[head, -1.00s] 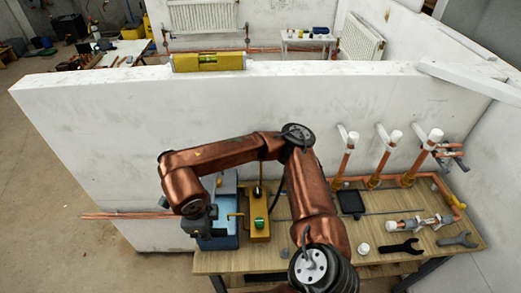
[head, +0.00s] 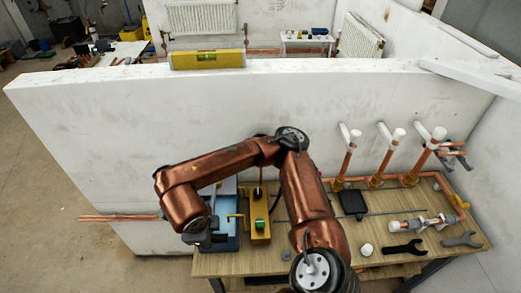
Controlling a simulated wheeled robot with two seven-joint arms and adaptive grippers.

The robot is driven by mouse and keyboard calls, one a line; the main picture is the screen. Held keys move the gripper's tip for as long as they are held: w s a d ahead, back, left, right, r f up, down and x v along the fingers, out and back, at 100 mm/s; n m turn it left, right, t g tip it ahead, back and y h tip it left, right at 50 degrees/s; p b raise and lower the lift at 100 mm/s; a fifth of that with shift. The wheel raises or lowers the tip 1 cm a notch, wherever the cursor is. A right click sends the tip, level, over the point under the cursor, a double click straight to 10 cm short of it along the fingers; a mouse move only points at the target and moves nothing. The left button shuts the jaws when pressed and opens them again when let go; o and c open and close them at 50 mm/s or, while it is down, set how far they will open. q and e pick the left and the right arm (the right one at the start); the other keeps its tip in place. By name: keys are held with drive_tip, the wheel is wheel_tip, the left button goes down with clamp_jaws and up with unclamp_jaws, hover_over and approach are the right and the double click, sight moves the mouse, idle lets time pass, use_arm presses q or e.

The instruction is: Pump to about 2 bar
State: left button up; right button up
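The test pump stands at the left of the wooden bench. It shows as a blue tank (head: 229,241) beside a yellow block (head: 260,232) with a green part on top and a dark upright stem. A short brass-coloured bar sticks out between the tank and the block. My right arm bends over the pump, and its dark gripper (head: 203,238) is at the tank's left front side. The arm hides its fingers, so I cannot tell whether they are open or touch the pump. No gauge reading can be made out. My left gripper is not in view.
The bench (head: 395,258) also holds a black flat item (head: 353,204), a white cup-like piece (head: 366,250), spanners (head: 404,248) and copper pipework with white-capped risers (head: 348,155). A white wall (head: 100,140) stands behind, with a yellow spirit level (head: 207,59) on top.

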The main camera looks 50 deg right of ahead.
drive_tip(key=shift+w+d+f, duration=0.2)
drive_tip(key=shift+d+f, duration=0.1)
drive_tip(key=shift+f, duration=0.05)
drive_tip(key=shift+o, duration=0.4)
drive_tip(key=shift+g+y, duration=0.3)
drive_tip(key=r, duration=0.1)
drive_tip(key=r+p, duration=0.1)
drive_tip(key=r, duration=0.1)
drive_tip(key=r+p, duration=0.1)
drive_tip(key=shift+w+d+r, duration=0.15)
drive_tip(key=shift+w+d, duration=0.05)
drive_tip(key=shift+d, duration=0.1)
drive_tip(key=shift+r, duration=0.3)
drive_tip(key=shift+c, duration=0.3)
drive_tip(key=shift+g+y, duration=0.7)
drive_tip(key=shift+y, duration=0.1)
drive_tip(key=shift+w+d+r+p, duration=0.2)
drive_tip(key=shift+r+p, duration=0.2)
drive_tip(key=shift+r, duration=0.35)
drive_tip(key=shift+w+d+r+p, duration=0.15)
drive_tip(key=shift+r+p, duration=0.2)
drive_tip(key=shift+r, duration=0.4)
drive_tip(key=shift+w+d+r+p, duration=0.1)
drive_tip(key=shift+d+r+p, duration=0.1)
drive_tip(key=shift+r+p, duration=0.4)
drive_tip(key=shift+r, duration=0.1)
drive_tip(key=shift+c, duration=0.2)
drive_tip(key=shift+b, duration=0.35)
drive_tip(key=shift+c, duration=0.2)
